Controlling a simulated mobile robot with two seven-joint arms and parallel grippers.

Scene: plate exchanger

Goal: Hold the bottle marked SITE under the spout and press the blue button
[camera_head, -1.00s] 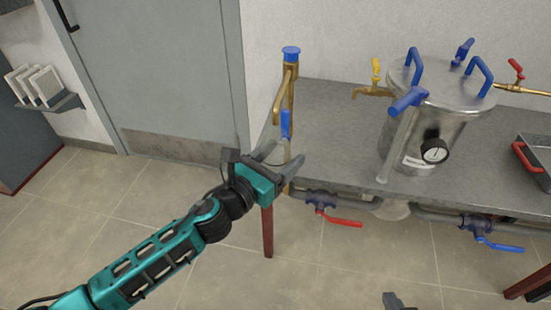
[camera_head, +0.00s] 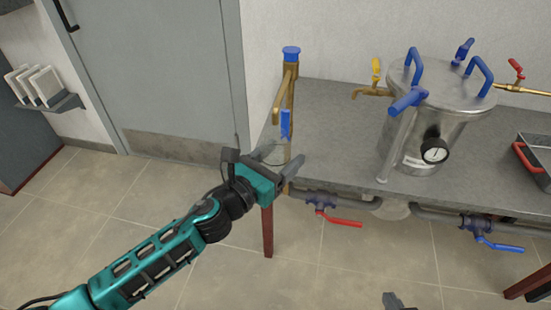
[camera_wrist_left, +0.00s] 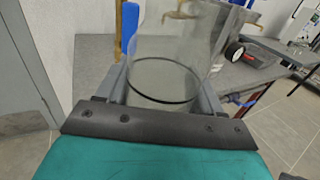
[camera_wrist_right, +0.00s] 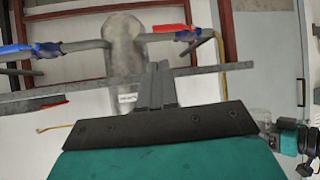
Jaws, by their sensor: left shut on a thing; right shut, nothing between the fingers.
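My left gripper (camera_head: 280,168) is shut on a clear glass bottle (camera_head: 275,152) at the left end of the bench. The bottle is upright, with its wall and dark bottom ring between the fingers in the left wrist view (camera_wrist_left: 165,80). No SITE marking can be read on it. A brass post with a spout (camera_head: 281,97) stands there, and the bottle is below the spout; exact alignment is unclear. The blue button (camera_head: 291,50) caps the post. My right gripper (camera_wrist_right: 157,88) is shut and empty; only its dark tip shows at the bottom of the head view (camera_head: 393,300).
A steel vessel (camera_head: 440,110) with blue handles and a gauge stands on the grey bench (camera_head: 335,150). A yellow-handled tap (camera_head: 374,82) juts left of it. Pipes with red (camera_head: 338,220) and blue (camera_head: 497,244) levers run under the front edge. A tray (camera_head: 535,160) lies at right.

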